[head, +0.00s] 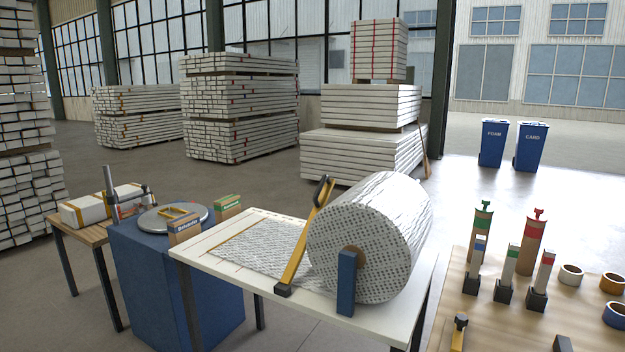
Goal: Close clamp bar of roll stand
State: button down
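The roll stand holds a large white roll (385,230) with a small dark pattern, lying on its side at the right of a white table. A blue upright post (346,283) of the stand shows at the roll's near end. A sheet (265,248) of the same patterned material lies flat on the table to the left. The yellow clamp bar (303,245) stands tilted up, from a dark block (283,290) at the table's near edge to a black handle (323,190) at its raised upper end. My gripper is not in view.
Left is a blue cabinet (175,285) with a round plate (172,217). At right, a wooden table (455,290) bears several coloured-topped tubes and tape rolls. Stacked white boards (240,110) and two blue bins (530,147) stand behind. Open floor lies beyond the tables.

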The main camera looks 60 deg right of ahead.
aim_at(322, 197)
jog(key=z, duration=0.15)
jog(key=i, duration=0.85)
jog(key=z, duration=0.3)
